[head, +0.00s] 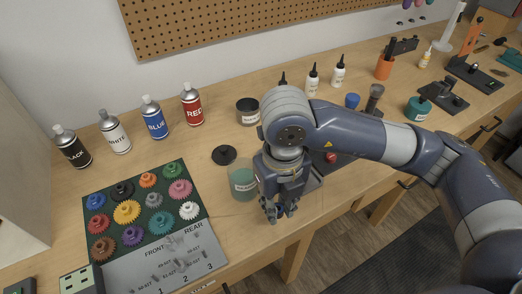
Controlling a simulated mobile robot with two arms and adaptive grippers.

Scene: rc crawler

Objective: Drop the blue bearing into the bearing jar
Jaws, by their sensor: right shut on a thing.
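My right gripper (278,212) points down above the front edge of the bench. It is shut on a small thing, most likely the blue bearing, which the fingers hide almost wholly. A greenish see-through jar (243,183) with a pale label stands just left of the gripper, apart from the fingertips. It looks open and may be the bearing jar; its label is too small to read. A black round lid (224,155) lies behind it. My left gripper is not in view.
A jar with a dark top (248,111) stands farther back. A green mat (105,218) with several coloured gears and a grey parts tray (130,272) lie at the left. Spray cans (192,104) and white bottles (338,72) line the back. My right arm covers the bench middle.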

